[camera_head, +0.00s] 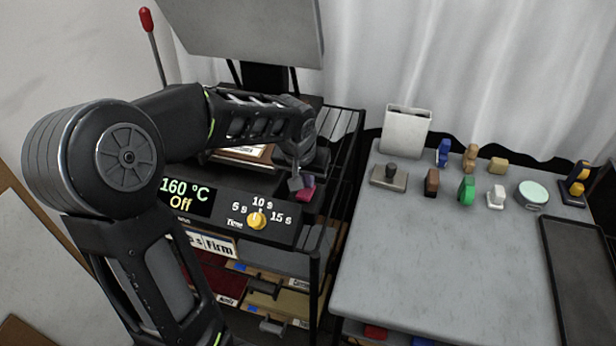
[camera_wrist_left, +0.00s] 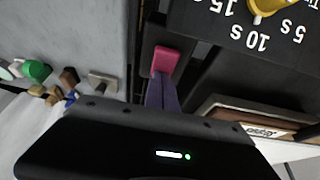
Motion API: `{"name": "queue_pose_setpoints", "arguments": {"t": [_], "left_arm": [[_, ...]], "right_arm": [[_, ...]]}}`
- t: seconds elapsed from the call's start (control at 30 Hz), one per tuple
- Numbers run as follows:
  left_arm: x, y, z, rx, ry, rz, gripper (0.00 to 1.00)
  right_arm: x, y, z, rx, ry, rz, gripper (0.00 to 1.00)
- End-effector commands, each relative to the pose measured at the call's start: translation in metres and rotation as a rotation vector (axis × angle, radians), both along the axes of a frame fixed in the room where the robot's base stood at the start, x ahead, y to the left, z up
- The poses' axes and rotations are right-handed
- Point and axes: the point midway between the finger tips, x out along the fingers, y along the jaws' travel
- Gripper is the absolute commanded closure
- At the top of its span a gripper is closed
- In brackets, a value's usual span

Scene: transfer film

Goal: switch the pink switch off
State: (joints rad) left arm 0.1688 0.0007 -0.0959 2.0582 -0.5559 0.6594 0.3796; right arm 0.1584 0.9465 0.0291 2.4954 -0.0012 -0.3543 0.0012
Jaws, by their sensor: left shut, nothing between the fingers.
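The pink switch (camera_head: 308,189) is at the right rear of the black press's control panel. It also shows in the left wrist view (camera_wrist_left: 166,60), right at the fingertips. The panel display (camera_head: 180,194) reads "160 °C" and "Off". My right gripper is not in view.
A yellow timer knob (camera_head: 256,220) sits on the panel in front of the switch. A grey table (camera_head: 430,270) stands to the right with several stamps, a white container (camera_head: 405,132) and a black tray (camera_head: 585,275). The table's front is clear.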

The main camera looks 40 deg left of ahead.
Motion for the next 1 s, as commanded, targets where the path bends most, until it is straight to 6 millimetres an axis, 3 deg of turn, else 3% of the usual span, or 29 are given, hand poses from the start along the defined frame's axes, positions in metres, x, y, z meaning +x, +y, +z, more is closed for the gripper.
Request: {"name": "queue_pose_setpoints", "arguments": {"t": [0.07, 0.27, 0.37, 0.5, 0.7, 1.0], "left_arm": [[-0.006, 0.000, 0.000, -0.005, 0.028, 0.003, 1.00], [0.008, 0.004, 0.040, 0.001, 0.000, 0.000, 1.00], [0.011, 0.004, 0.057, 0.003, -0.010, -0.001, 1.00], [0.012, 0.004, 0.091, 0.003, -0.012, -0.003, 1.00], [0.013, 0.005, 0.126, 0.004, -0.010, -0.002, 1.00], [0.012, 0.004, 0.139, 0.003, -0.008, -0.003, 1.00]], "right_arm": [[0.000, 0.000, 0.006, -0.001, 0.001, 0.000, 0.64], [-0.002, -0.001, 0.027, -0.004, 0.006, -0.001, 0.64], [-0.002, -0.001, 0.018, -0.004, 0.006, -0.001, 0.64], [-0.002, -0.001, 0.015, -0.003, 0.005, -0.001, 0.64], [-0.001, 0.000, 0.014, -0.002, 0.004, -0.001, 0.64], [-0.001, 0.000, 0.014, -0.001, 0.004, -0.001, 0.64]]}}
